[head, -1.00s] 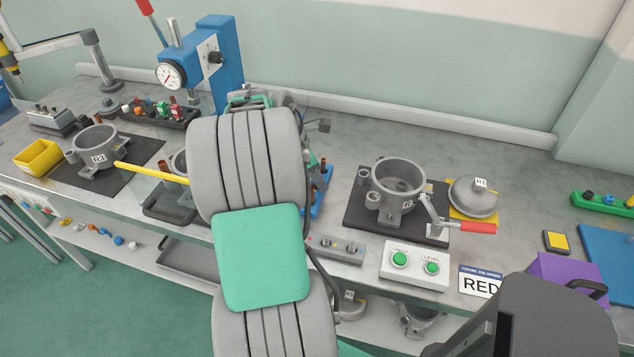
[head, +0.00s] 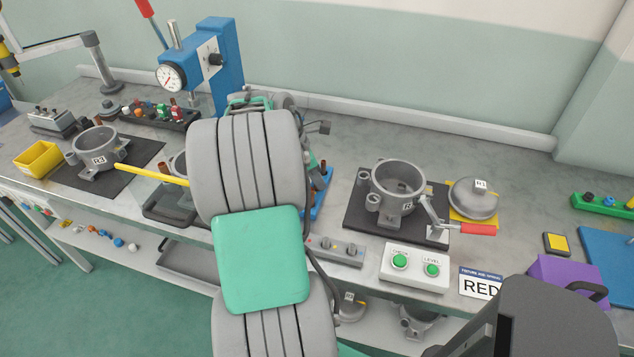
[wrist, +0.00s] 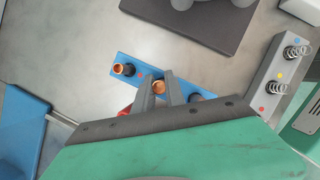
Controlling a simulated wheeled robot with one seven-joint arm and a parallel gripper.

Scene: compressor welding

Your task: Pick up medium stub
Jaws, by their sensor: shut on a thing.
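A blue rack (wrist: 182,92) lies on the bench in the wrist view, with a row of stub positions. One copper stub (wrist: 123,69) stands at the rack's left end, in a dark socket. My gripper (wrist: 160,92) is shut on a second copper stub (wrist: 158,86) near the rack's middle; only its open round top shows between the fingers. Whether that stub is still seated in the rack cannot be told. In the head view my arm hides my gripper and most of the blue rack (head: 319,196), with one copper stub (head: 323,164) showing at its far end.
A dark mat with a grey compressor shell (head: 397,188) and a red-handled clamp (head: 478,229) stands right of the rack. A control box (head: 415,268) and a grey block with springs (wrist: 275,80) are close by. A blue press (head: 225,65) rises behind my arm.

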